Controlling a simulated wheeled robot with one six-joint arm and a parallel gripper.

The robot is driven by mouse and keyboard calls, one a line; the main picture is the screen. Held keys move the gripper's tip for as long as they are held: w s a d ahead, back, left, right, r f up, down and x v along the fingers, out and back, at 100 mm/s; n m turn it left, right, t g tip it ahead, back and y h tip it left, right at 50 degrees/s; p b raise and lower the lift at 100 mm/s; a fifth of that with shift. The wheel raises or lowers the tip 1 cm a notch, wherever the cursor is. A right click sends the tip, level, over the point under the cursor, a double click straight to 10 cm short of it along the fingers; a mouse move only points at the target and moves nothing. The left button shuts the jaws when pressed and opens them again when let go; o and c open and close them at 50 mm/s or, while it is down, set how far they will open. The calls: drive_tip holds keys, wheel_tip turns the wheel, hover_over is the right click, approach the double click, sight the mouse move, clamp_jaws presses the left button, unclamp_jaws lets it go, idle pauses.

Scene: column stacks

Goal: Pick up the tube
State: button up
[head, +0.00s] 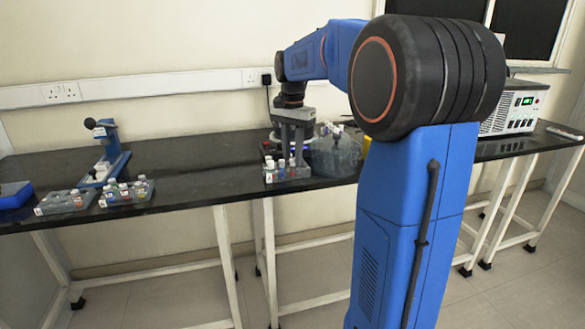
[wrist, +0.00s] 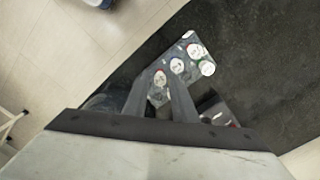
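A grey tube rack (head: 287,175) stands at the front edge of the black bench, below my gripper (head: 291,150). Several capped tubes stand upright in it. In the wrist view the rack (wrist: 187,45) shows white caps with red marks and a green-rimmed cap (wrist: 207,68). My gripper (wrist: 160,82) points down at the rack with its two fingers apart. The lower parts of the tubes are hidden in the wrist view.
Two more tube racks (head: 128,192) and (head: 65,203) stand at the left, near a blue stand (head: 107,155) and a blue box (head: 15,195). A clear container (head: 335,152) is right of my gripper. A white instrument (head: 514,108) stands far right. The bench between the left racks and mine is clear.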

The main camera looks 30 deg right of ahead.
drive_tip(key=shift+f, duration=0.25)
drive_tip(key=shift+c, duration=0.6)
clamp_jaws()
